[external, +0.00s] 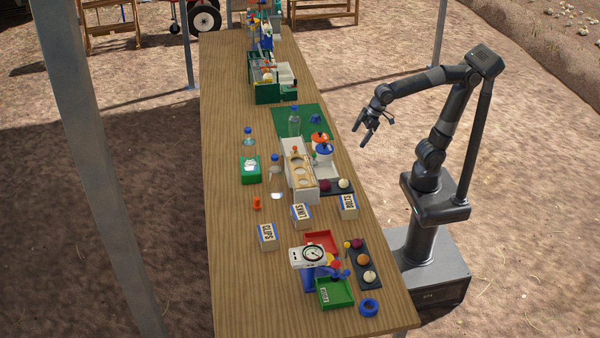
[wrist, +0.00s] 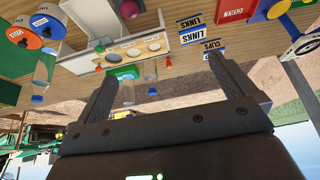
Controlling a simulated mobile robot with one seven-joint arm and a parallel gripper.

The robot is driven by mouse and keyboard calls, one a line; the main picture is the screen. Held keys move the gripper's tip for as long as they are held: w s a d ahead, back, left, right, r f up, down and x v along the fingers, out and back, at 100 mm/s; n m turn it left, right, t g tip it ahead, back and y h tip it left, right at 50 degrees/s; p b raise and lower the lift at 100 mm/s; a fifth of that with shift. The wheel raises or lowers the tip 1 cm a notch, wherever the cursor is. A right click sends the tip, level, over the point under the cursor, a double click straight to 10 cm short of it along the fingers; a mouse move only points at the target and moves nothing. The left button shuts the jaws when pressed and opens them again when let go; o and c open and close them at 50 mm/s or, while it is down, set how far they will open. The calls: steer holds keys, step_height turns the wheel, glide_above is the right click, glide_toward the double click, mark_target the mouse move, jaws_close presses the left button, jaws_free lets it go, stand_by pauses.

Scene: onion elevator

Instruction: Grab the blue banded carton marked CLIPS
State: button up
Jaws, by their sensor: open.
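The blue banded carton marked CLIPS (external: 267,236) stands on the table's near part, left of the white dial scale. In the wrist view the CLIPS carton (wrist: 211,45) shows small and tilted, just beyond the tip of the right finger. My gripper (external: 364,132) is open and empty, raised beside the table's right edge and well apart from the carton. Its two spread fingers also show in the wrist view (wrist: 160,68), with nothing between them close by.
Similar cartons marked LINKS (external: 301,216) and BOLTS (external: 348,206) stand right of CLIPS. The dial scale (external: 308,256), a red tray (external: 322,239) and a green tray (external: 335,293) are close by. A wooden rack (external: 300,179) and bottles stand behind. The table's left front is clear.

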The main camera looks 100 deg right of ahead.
steer(key=w+a+f, duration=0.1)
steer(key=w+a, duration=0.1)
steer(key=w, duration=0.6)
steer(key=w+a, duration=0.3)
steer(key=w, duration=0.5)
steer(key=g, duration=0.1)
glide_toward(269, 231)
steer(key=f, duration=0.2)
steer(key=shift+w+f+n, duration=0.3)
steer(key=shift+w+f, duration=0.05)
steer(key=shift+w, duration=0.05)
steer(key=x, duration=0.4)
steer(key=shift+w+f, duration=0.15)
steer(key=shift+f, duration=0.1)
steer(key=shift+x, duration=2.95)
steer(key=shift+w+a, duration=0.1)
steer(key=shift+a, duration=0.05)
steer(key=shift+c, duration=0.3)
